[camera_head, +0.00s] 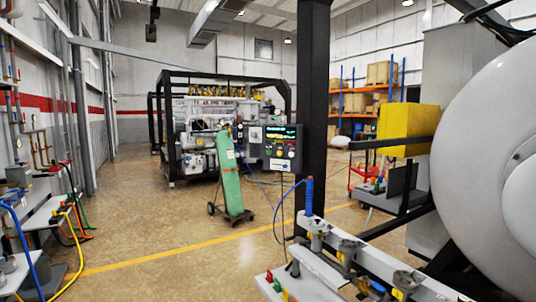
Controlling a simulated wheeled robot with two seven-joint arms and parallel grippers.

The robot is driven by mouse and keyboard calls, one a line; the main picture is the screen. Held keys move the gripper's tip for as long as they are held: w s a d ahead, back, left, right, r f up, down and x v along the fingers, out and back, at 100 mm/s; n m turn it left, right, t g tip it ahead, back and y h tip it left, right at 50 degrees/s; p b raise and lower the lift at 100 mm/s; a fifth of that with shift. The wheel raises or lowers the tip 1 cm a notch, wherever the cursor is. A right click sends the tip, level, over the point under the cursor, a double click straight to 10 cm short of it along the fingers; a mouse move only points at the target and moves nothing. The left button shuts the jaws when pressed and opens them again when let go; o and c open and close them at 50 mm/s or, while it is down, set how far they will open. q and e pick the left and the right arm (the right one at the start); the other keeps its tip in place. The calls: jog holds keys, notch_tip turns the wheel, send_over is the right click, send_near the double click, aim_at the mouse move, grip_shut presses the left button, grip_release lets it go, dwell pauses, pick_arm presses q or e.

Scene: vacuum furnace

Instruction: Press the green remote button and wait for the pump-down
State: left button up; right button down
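A dark control box (282,147) hangs beside the black column, left of it. It has a small display with green characters and several small buttons below it. The buttons are too small for me to tell which one is green or whether any is pressed. The large pale round furnace door or vessel end (490,150) fills the right side. The display text is too small to read, so the pump's state cannot be told. Neither of my grippers shows in the head view.
A black column (313,100) stands mid-view. A green gas cylinder (229,172) leans on a wheeled cart. A black-framed machine (200,125) stands behind. A yellow block (408,122) sits near the vessel. A rail with valves (350,245) crosses the lower right. Floor at centre-left is clear.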

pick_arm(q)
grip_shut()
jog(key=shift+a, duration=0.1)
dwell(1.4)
